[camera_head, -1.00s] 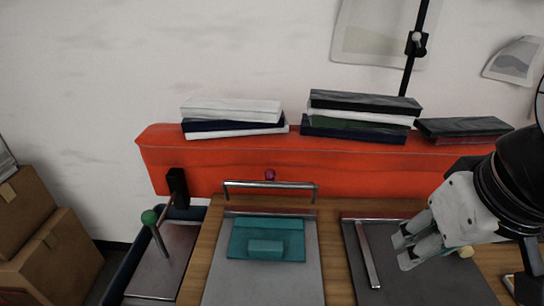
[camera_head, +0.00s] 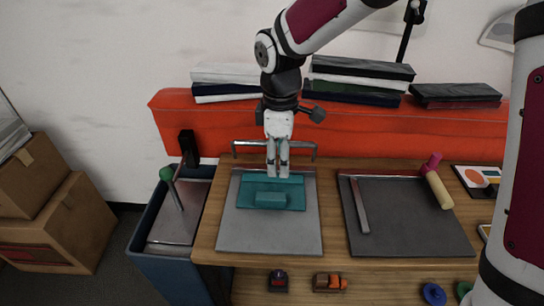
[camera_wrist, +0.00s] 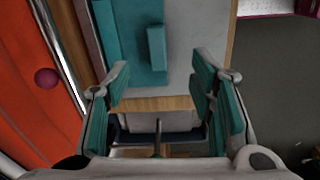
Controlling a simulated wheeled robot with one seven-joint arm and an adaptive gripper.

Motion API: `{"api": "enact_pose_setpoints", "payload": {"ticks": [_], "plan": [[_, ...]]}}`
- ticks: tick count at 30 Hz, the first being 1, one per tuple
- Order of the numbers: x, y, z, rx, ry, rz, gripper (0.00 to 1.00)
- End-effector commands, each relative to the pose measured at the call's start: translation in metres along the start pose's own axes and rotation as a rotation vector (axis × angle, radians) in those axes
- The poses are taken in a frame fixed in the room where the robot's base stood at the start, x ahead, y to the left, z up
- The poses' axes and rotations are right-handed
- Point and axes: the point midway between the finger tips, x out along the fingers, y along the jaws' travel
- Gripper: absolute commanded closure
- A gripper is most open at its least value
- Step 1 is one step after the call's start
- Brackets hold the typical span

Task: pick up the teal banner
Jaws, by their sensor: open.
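The teal banner (camera_head: 297,200) lies flat on a grey plate (camera_head: 270,235) on the wooden table, with a raised teal block (camera_head: 269,199) on it; I cannot tell if the block is part of it. My gripper (camera_head: 277,173) points down over the banner's far part, its fingers hiding a little of it. The wrist view shows the gripper (camera_wrist: 162,78) open, with nothing between its teal-padded fingers. There the banner (camera_wrist: 122,35) and its block (camera_wrist: 157,48) are beyond the fingertips, toward the top. I see no contact.
A metal bar (camera_head: 245,145) stands behind the plate, before an orange beam (camera_head: 400,135) bearing stacked slabs. A blue bin (camera_head: 165,270) with a green-knobbed rod (camera_head: 170,180) is at left. A darker plate (camera_head: 410,225) with a metal strip (camera_head: 359,205) lies at right, beside a beige roller (camera_head: 439,190).

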Motion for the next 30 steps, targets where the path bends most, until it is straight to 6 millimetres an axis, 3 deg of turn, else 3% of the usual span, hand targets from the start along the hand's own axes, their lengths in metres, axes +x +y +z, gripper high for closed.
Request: {"api": "enact_pose_setpoints", "payload": {"ticks": [6,19,30], "plan": [[0.019,0.003,-0.020,-0.089,0.017,-0.030,0.50],[0.089,0.001,-0.021,-0.090,0.016,-0.031,0.50],[0.119,0.004,-0.023,-0.088,0.016,-0.031,0.50]]}}
